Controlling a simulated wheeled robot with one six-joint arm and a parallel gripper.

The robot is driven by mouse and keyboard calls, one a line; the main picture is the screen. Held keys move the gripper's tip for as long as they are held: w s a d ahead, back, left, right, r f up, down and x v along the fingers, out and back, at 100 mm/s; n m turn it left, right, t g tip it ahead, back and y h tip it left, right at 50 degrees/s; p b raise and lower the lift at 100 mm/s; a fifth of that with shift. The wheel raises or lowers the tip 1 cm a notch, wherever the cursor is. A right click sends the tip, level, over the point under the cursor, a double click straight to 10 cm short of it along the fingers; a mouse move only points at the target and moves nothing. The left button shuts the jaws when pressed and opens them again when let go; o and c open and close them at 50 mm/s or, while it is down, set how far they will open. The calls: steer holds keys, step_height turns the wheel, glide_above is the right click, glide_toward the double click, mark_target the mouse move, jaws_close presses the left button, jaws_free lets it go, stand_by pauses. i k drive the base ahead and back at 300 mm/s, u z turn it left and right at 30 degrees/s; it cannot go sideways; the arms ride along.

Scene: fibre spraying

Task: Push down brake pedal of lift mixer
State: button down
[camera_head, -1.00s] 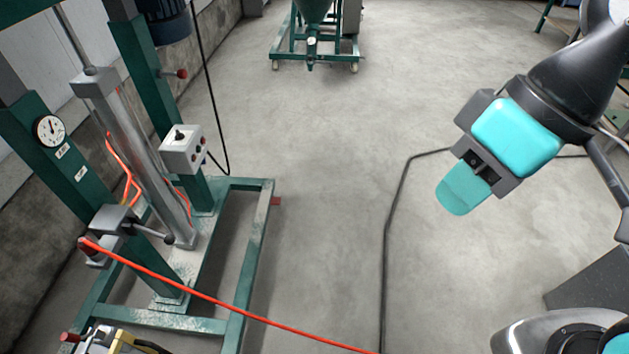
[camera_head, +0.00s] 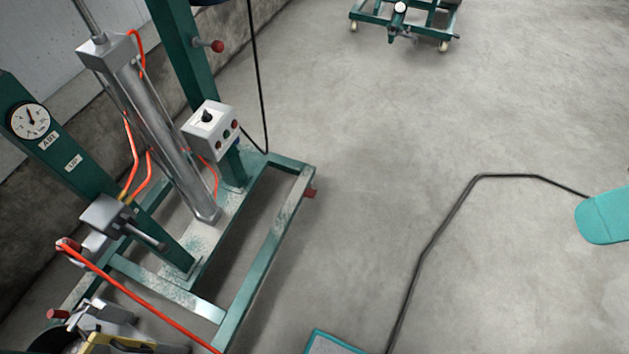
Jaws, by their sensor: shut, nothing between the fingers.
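The lift mixer is the green steel frame (camera_head: 250,262) at the left, with a silver cylinder (camera_head: 160,140) standing on its base. A red-tipped stub (camera_head: 310,192) sticks out of the base's right side. Another red-tipped stub (camera_head: 58,314) shows at the base's near left end. These may be brake pedals, but I cannot tell for sure. The rest of my arm is out of view.
A grey control box (camera_head: 211,130) and a round gauge (camera_head: 29,121) sit on the posts. A red hose (camera_head: 140,297) runs from the frame to the bottom edge. A black cable (camera_head: 440,225) lies on the floor. Another green wheeled frame (camera_head: 405,20) stands behind.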

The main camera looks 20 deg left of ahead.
mark_target(309, 193)
steer(key=u, duration=0.55)
steer(key=i, duration=1.05)
steer(key=u, duration=0.75)
